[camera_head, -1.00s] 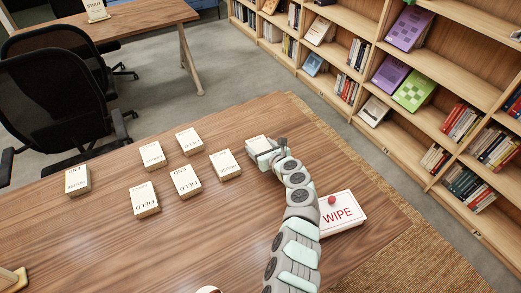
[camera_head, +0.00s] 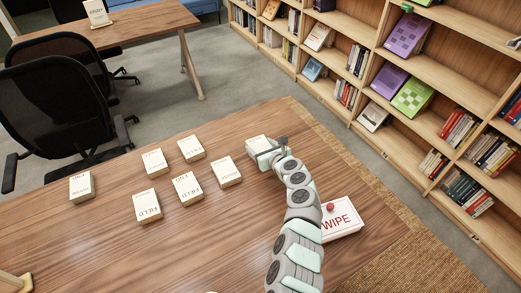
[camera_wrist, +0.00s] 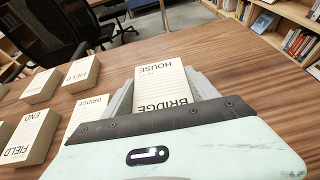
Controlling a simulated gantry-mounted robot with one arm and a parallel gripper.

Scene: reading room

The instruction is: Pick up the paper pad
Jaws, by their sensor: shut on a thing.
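A cream paper pad (camera_head: 257,144) is between the fingers of my gripper (camera_head: 268,153) near the far edge of the wooden table. In the wrist view this pad (camera_wrist: 163,84) shows the printed words HOUSE and BRIDGE, and my gripper (camera_wrist: 165,95) has a grey finger on each side of it. My gripper is shut on it. Its underside is hidden, so I cannot tell surely whether it is clear of the table.
A white WIPE box (camera_head: 345,222) with a red ball (camera_head: 330,207) lies right of my arm. Black chairs (camera_head: 60,95) stand beyond the table (camera_head: 190,245). A bookshelf (camera_head: 440,120) is at the right. The table's front middle is mostly clear.

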